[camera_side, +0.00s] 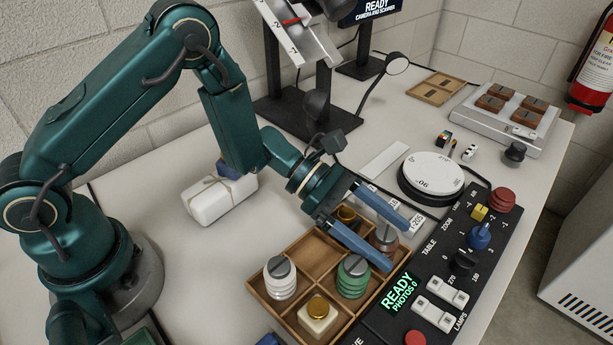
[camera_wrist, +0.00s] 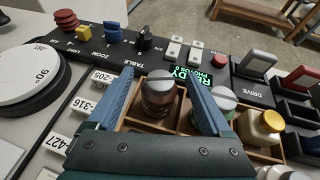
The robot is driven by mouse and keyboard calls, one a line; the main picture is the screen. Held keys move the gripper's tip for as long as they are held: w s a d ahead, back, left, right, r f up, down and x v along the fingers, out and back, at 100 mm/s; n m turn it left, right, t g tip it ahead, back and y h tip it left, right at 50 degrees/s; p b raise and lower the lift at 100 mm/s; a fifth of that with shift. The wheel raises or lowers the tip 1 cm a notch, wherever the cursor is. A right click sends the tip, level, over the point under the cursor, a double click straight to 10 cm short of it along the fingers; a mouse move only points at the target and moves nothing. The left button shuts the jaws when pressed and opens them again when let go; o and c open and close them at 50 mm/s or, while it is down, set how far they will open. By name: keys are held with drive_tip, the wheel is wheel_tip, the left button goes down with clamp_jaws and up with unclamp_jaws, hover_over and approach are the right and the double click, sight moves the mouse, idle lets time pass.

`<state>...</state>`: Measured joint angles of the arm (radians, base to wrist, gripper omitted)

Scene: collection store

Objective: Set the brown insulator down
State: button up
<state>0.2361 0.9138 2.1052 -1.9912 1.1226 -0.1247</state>
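The brown insulator (camera_side: 383,238), ribbed with a grey slotted top, stands upright in the far right compartment of the wooden tray (camera_side: 274,311). In the wrist view the brown insulator (camera_wrist: 158,97) shows between the two blue fingers, with a gap on either side. My gripper (camera_side: 398,247) is open around it and low over the tray; its fingertips also show in the wrist view (camera_wrist: 161,74). The insulator's base is partly hidden by the finger and the tray wall.
The tray also holds a green insulator (camera_side: 353,278), a white insulator (camera_side: 280,280), a white block with a brass knob (camera_side: 317,313) and an amber piece (camera_side: 347,217). The control panel (camera_side: 440,262) lies close on the right, a round turntable (camera_side: 432,172) behind. A wrapped white parcel (camera_side: 220,200) lies left.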

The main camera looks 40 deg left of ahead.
drive_tip(key=shift+r, duration=0.25)
drive_tip(key=v, duration=1.2)
drive_tip(key=s+r+m+g+y, duration=0.3)
drive_tip(key=s+r+m+y, duration=0.2)
drive_tip(key=s+m, duration=0.6)
drive_tip(key=s+a+r+m+t+y, duration=0.2)
drive_tip(key=a+m+t+y, duration=0.3)
drive_tip(key=a+m+y, duration=0.3)
drive_tip(key=shift+s+a+r+m+t, duration=0.35)
drive_tip(key=shift+a+m, duration=0.35)
drive_tip(key=shift+m, duration=0.2)
